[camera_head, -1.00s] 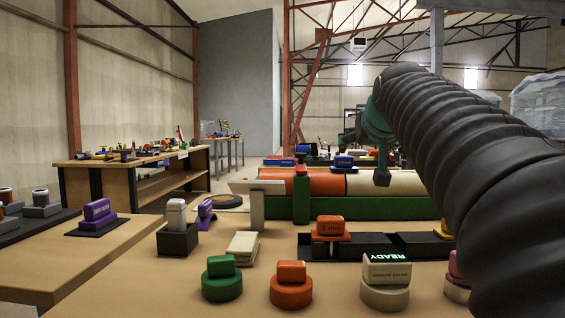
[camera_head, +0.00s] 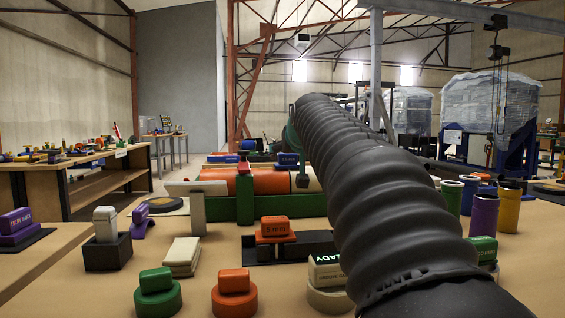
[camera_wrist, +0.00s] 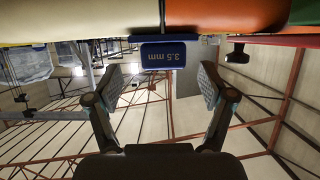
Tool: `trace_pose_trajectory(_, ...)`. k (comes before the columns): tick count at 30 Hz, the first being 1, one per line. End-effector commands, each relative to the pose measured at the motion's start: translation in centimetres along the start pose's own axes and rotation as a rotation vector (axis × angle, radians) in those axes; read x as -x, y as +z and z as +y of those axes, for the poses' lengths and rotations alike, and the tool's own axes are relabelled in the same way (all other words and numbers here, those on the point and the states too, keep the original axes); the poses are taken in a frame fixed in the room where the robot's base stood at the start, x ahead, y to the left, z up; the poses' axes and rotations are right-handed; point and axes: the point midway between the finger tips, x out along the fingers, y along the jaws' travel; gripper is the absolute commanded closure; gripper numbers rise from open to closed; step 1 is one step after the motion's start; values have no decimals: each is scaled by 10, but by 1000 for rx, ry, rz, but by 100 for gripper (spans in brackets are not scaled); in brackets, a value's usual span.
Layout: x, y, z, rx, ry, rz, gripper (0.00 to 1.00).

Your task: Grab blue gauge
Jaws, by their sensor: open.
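The blue gauge (camera_wrist: 165,56) is a blue block marked 3.5 mm in the wrist view, where the picture is upside down. It sits on a blue base beside the orange and cream pipes. My gripper (camera_wrist: 160,75) is open, with one finger on either side of the gauge's line and nothing between them. In the head view a blue block (camera_head: 288,158) above the pipes appears to be this gauge. A second blue block (camera_head: 223,158) stands to its left. My arm hides most of my gripper in the head view.
The orange pipe (camera_head: 262,182) lies on a green support (camera_head: 280,206). An orange 5 mm block (camera_head: 275,227) stands nearer. Green (camera_head: 157,291) and orange (camera_head: 234,293) knobs are at the front. Purple (camera_head: 484,218) and yellow (camera_head: 508,208) cylinders stand right of my arm.

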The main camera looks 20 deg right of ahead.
Motion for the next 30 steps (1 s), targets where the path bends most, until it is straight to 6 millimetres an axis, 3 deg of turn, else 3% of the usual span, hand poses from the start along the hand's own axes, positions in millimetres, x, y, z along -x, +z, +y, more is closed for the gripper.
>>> trace_pose_trajectory(7,-35,-2,-4,-1,0,-3,19)
trace_pose_trajectory(17,-41,-2,-4,-1,0,-1,19)
trace_pose_trajectory(20,-41,-2,-4,-1,0,-1,39)
trace_pose_trajectory(25,-41,-2,-4,-1,0,-2,81)
trace_pose_trajectory(26,-41,-2,-4,-1,0,-2,85)
trace_pose_trajectory(30,-41,-2,-4,-1,0,-1,85)
